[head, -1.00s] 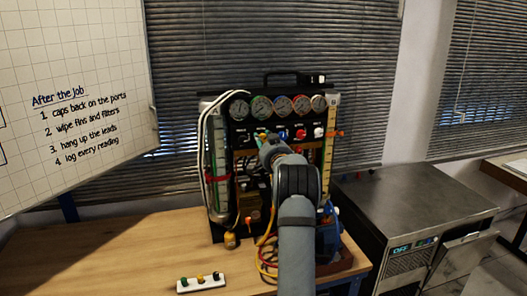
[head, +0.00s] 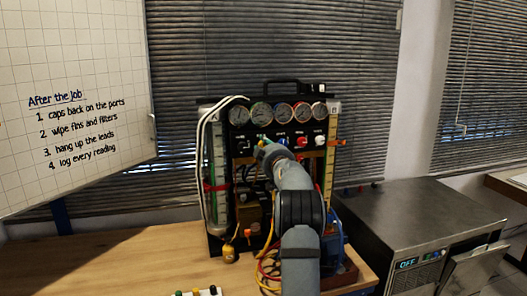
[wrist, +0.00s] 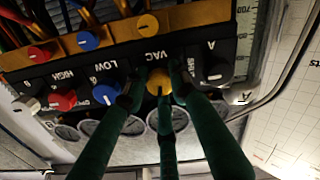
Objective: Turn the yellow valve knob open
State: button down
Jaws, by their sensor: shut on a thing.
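The yellow valve knob (wrist: 159,82) is on the black panel by the word VAC in the wrist view, where the panel appears upside down. My gripper (wrist: 160,80) has its dark green fingers closed around this knob, one on each side and one across its lower edge. A dark mark shows on the knob's face; its exact angle is hard to read. In the head view my gripper (head: 265,148) is at the left part of the knob row, and my arm hides much of the panel below it.
A blue knob (wrist: 106,94), a red knob (wrist: 64,100) and a black knob (wrist: 213,70) flank the yellow one. Another yellow knob (wrist: 148,25) sits on the gold manifold. Round gauges (head: 283,114) line the top. Hoses (head: 268,262) hang below.

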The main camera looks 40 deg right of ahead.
jog(key=shift+r+n+b, duration=0.1)
jog(key=shift+n+b, duration=0.25)
jog(key=shift+n, duration=0.95)
jog(key=c, duration=1.4)
grip_release()
jog(key=v, duration=1.2)
jog(key=shift+w, duration=0.1)
jog(key=x, duration=1.2)
jog(key=shift+s, duration=0.2)
